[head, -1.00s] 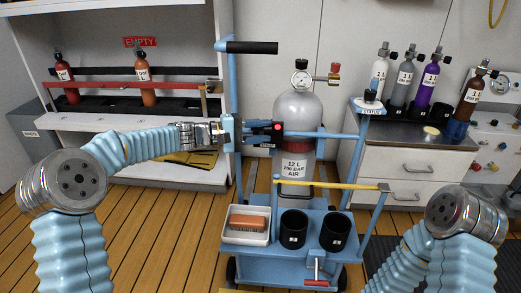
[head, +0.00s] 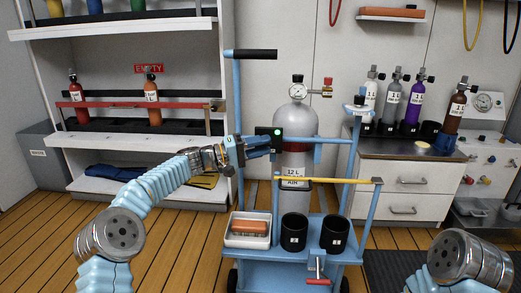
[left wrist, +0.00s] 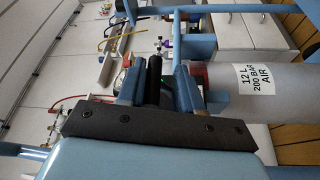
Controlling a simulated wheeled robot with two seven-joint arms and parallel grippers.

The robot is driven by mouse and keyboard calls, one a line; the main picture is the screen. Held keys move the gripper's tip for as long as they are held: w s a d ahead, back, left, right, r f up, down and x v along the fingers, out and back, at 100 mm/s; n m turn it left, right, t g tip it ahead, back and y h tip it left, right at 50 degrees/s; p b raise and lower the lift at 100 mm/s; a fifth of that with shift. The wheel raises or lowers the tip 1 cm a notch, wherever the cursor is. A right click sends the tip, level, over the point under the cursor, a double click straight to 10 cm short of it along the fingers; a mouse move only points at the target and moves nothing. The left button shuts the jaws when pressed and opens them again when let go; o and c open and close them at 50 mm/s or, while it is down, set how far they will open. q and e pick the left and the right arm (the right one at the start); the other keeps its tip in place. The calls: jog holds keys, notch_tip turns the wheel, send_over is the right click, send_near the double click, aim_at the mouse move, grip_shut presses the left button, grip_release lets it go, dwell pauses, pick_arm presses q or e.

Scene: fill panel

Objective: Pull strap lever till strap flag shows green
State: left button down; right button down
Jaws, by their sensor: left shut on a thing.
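The strap flag (head: 277,133) is a small dark box in front of the grey 12 L air cylinder (head: 296,122), and its light shows green. My left gripper (head: 258,147) is beside the cart's left post, just below the flag. In the left wrist view its two blue fingers (left wrist: 158,92) are shut on the black strap lever (left wrist: 153,72). The lever is mostly hidden by the gripper in the head view. A dark red strap (head: 325,146) goes around the cylinder, which stands upright on the blue cart. My right gripper is out of view.
The blue cart (head: 262,262) carries a white tray (head: 236,241) with an orange block and two black cups (head: 294,232). A yellow bar (head: 330,180) crosses the cart's front. A shelf with bottles is at left, a counter (head: 400,147) with several cylinders at right.

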pick_arm(q)
jog(key=shift+w+a+r, duration=0.1)
jog(key=shift+a+r, duration=0.05)
jog(key=shift+a, duration=0.05)
jog(key=c, duration=1)
grip_release()
jog(key=shift+o, duration=0.9)
jog(key=shift+d, duration=0.1)
jog(key=v, duration=1.4)
jog(key=shift+d, duration=0.1)
